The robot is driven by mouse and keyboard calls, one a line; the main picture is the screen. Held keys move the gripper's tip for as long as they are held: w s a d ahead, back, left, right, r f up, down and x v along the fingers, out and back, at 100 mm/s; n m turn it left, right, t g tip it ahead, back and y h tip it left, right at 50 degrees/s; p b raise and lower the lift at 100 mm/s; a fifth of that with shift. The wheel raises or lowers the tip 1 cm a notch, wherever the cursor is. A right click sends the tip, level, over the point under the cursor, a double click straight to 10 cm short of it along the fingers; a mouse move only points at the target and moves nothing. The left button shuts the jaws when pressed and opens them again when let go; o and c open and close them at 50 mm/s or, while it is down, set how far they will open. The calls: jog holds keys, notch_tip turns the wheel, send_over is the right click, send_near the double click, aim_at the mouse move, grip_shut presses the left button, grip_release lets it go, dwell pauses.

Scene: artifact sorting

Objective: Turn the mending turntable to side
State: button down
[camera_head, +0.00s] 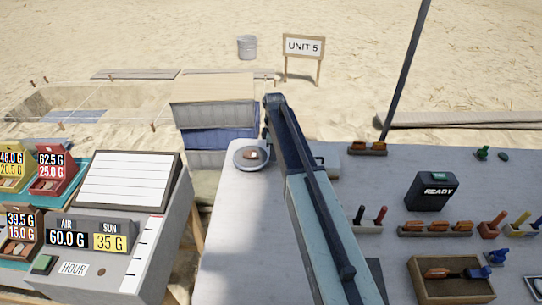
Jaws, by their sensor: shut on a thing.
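The mending turntable (240,165) looks like a small round grey plate at the far left corner of the pale work table. A brown piece (251,155) lies on it. My arm reaches across the table from the front. My gripper (265,134) hangs from the arm's far end at the turntable's right edge, small and mostly hidden behind the arm. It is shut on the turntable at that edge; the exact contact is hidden. No side marking on the turntable is readable.
The table (245,230) is clear left of my arm. Right of it stand a black READY box (431,191), tool racks (435,229) and a wooden tray (450,289). A grey console (115,240) stands left, beyond a gap. A pole (403,75) rises at the back.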

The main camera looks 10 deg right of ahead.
jog(key=shift+w+d, duration=0.15)
jog(key=shift+w, duration=0.05)
dwell(0.4)
jog(key=c, duration=1.4)
grip_release()
jog(key=shift+c, duration=0.2)
jog(key=shift+r, duration=0.1)
notch_tip(320, 180, up, 8)
jog(key=p, duration=0.7)
jog(key=shift+f+p, duration=0.2)
jog(key=shift+p, duration=0.2)
